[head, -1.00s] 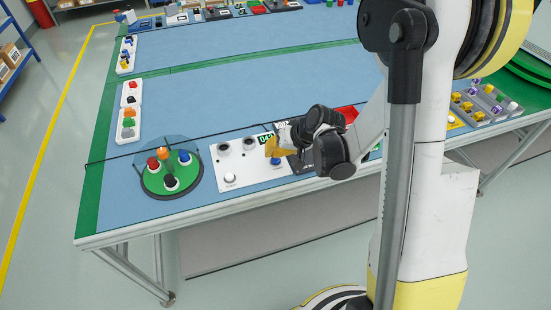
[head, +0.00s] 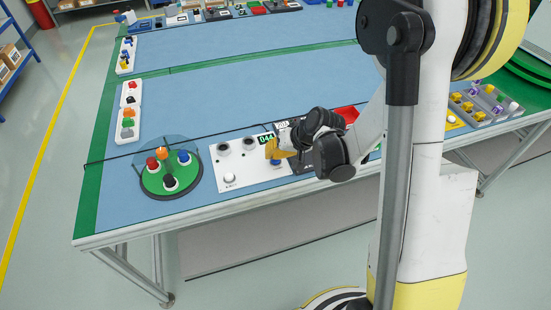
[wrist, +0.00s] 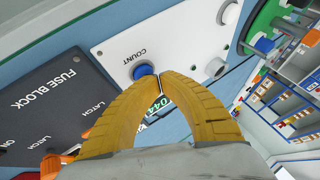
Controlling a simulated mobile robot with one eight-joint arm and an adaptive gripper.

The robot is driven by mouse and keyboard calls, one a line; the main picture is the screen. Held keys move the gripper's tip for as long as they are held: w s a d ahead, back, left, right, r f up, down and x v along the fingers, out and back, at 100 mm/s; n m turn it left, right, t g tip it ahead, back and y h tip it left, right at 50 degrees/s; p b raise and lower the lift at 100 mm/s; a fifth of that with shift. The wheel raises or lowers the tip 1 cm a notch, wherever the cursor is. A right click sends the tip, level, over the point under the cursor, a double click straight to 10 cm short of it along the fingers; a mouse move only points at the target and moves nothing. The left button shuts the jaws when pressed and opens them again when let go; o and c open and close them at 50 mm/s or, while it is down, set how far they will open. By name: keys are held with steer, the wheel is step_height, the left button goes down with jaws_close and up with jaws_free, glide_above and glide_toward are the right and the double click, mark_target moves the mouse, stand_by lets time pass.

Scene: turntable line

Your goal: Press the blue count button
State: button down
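The blue count button (wrist: 143,71) sits on a white panel next to the printed word COUNT. It also shows in the head view (head: 276,162), just below my gripper's fingertips. A small green-digit display (head: 265,139) on the same panel reads 044 and is partly covered by my finger in the wrist view. My gripper (wrist: 161,80) has its two yellow fingers closed together at the tips, with nothing between them. The tips overlap the button's right edge in the wrist view. I cannot tell whether they touch it.
A dark fuse block panel (wrist: 55,95) with latches lies beside the white panel. A white round button (head: 230,178) and dark round parts are on the white panel. A green turntable (head: 152,184) with coloured pegs stands to the left.

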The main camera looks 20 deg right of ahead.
steer(key=shift+r, duration=0.1)
steer(key=shift+r+p, duration=0.55)
steer(key=shift+r, duration=0.2)
step_height(320, 180, up, 5)
steer(key=p, duration=0.3)
steer(key=shift+p, duration=0.35)
steer(key=shift+r, duration=0.1)
stand_by(0.4)
steer(key=s+r+h, duration=0.2)
steer(key=s+r, duration=0.6)
steer(key=s, duration=0.2)
steer(key=s+r+n+t+h, duration=0.1)
steer(key=s+r+h, duration=0.1)
steer(key=s+r, duration=0.6)
steer(key=s+d, duration=0.1)
steer(key=s, duration=0.1)
steer(key=shift+s+r+n, duration=0.2)
steer(key=shift+s+n, duration=0.1)
steer(key=shift+s, duration=0.05)
